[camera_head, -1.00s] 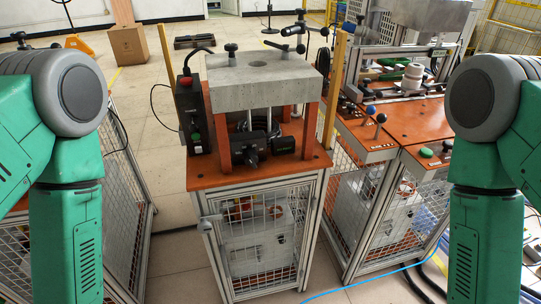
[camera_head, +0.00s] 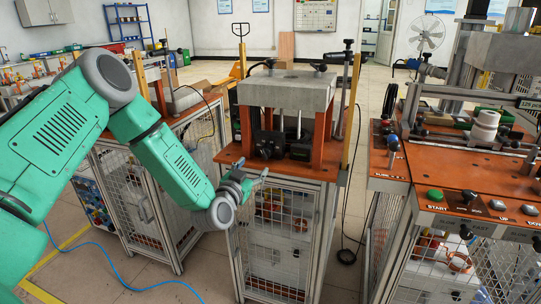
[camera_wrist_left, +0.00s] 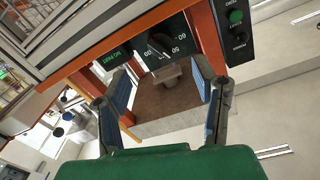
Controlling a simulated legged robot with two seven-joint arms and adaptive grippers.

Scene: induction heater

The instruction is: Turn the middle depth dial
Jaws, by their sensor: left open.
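The heater station has a grey block (camera_head: 287,88) on orange posts, with dark dial-like parts (camera_head: 268,146) under it. I cannot single out the middle depth dial there. My left gripper (camera_head: 246,181) is low in front of the orange tabletop's left front edge. In the left wrist view the gripper (camera_wrist_left: 163,83) is open, its blue-padded fingers apart. I see no contact with the knob. My right gripper is out of view.
The orange tabletop (camera_head: 322,173) is close to my left gripper. An upright yellow post (camera_head: 350,118) stands at its right. A second station with a green start button (camera_head: 434,194) is at the right. A black control box with a green button (camera_wrist_left: 236,17) shows in the wrist view.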

